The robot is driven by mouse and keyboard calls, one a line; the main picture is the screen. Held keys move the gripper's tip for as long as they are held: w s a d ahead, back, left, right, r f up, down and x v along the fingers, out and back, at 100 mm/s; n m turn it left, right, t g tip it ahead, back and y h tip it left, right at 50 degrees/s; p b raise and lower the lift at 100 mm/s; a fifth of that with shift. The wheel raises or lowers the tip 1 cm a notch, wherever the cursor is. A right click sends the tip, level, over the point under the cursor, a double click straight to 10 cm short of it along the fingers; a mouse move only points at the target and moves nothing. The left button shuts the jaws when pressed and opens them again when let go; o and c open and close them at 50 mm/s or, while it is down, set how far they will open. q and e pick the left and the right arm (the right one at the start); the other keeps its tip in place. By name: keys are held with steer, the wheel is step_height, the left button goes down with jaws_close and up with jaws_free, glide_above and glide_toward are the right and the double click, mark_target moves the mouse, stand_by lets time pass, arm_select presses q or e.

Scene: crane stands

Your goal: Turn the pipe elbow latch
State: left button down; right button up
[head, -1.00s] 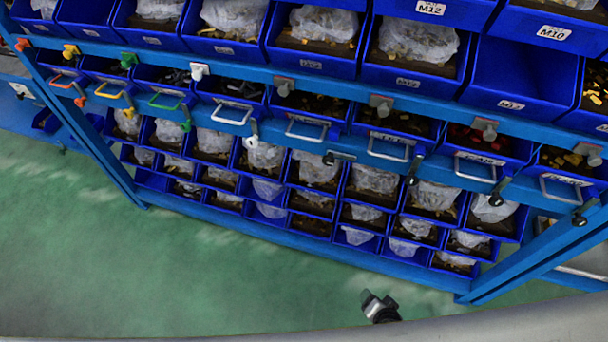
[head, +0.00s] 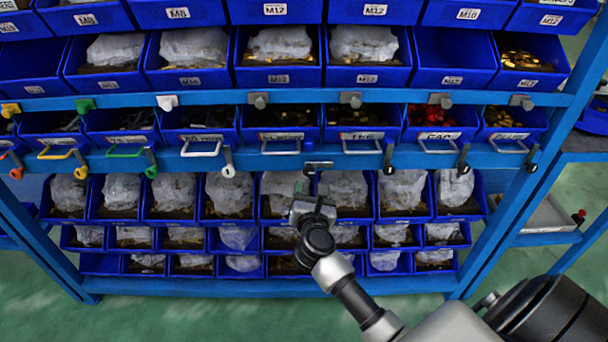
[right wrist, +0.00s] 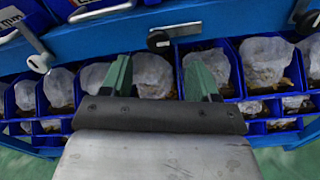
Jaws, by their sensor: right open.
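The drawer that seems to be the pipe elbow one (head: 281,136) is in the middle row; its label is too small to read surely. The latch at its lower right (head: 318,166) lies sideways on the blue rail, while its neighbours hang down. In the right wrist view this latch (right wrist: 174,33) has its black knob at the left end. My right gripper (head: 313,208) is open and empty, below the latch and apart from it. Its two green fingers show apart in the right wrist view (right wrist: 160,80), below the latch. My left gripper is out of view.
A hanging white-knobbed latch (head: 228,165) is to the left and a black one (head: 389,158) to the right. Bins with bagged parts (head: 401,191) stand behind my gripper, below the rail (head: 425,160). Green floor is open in front.

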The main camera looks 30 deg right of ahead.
mark_target(310, 171)
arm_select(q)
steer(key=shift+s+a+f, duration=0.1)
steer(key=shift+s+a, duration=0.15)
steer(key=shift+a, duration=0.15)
arm_select(e)
steer(key=x, duration=0.8)
steer(key=shift+a, duration=0.15)
steer(key=c, duration=0.9)
